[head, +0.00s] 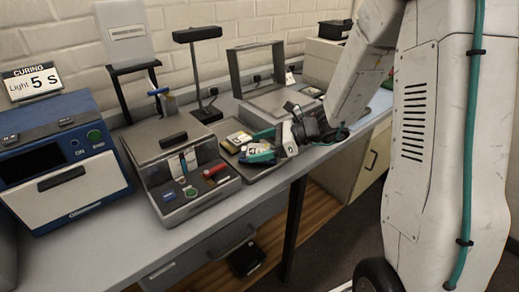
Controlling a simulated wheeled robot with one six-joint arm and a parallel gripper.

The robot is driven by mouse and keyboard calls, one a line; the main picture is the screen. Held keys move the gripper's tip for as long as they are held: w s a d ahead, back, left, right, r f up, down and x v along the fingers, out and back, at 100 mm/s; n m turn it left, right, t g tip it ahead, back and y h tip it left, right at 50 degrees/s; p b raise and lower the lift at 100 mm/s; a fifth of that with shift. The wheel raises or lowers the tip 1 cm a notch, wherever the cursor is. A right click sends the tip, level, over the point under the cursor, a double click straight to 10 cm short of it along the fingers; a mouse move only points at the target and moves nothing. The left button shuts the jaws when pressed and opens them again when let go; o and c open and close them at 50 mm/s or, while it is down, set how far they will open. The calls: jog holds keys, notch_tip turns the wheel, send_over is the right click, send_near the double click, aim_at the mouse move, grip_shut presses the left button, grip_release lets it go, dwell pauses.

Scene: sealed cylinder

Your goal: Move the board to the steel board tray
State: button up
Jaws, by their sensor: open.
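My gripper (260,146) is in the middle of the head view, reaching left from the arm with its teal fingers apart. It is low over a shallow grey metal tray (266,174), which looks like the steel board tray. A small flat yellowish piece (238,138), perhaps the board, lies at the tray's left part, just beyond the fingertips. Another pale yellow bit shows between the fingers. I cannot tell whether the fingers touch either one. The gripper hides part of the tray.
A grey lidded machine (180,150) with knobs stands left of the tray. A blue curing box (60,160) is farther left, by a sign (33,82). A grey open frame (257,72) and a black lamp stand (197,36) are behind. The bench's front left strip is clear.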

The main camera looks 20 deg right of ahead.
jog(key=v, duration=1.1)
jog(key=s+a+r+n+g+h, duration=0.2)
jog(key=s+a+r+n+g, duration=0.1)
jog(key=s+a+n, duration=0.25)
jog(key=s+a+r+n+g+h, duration=0.2)
jog(key=s+a+r+n+g, duration=0.15)
jog(key=s+n, duration=0.3)
jog(key=s+d+r+n+t+h, duration=0.2)
jog(key=s+d+r+n+h, duration=0.1)
jog(key=s+n+h, duration=0.5)
jog(key=s+n, duration=0.3)
jog(key=s, duration=0.2)
jog(key=shift+s, duration=0.2)
jog(key=shift+o, duration=0.4)
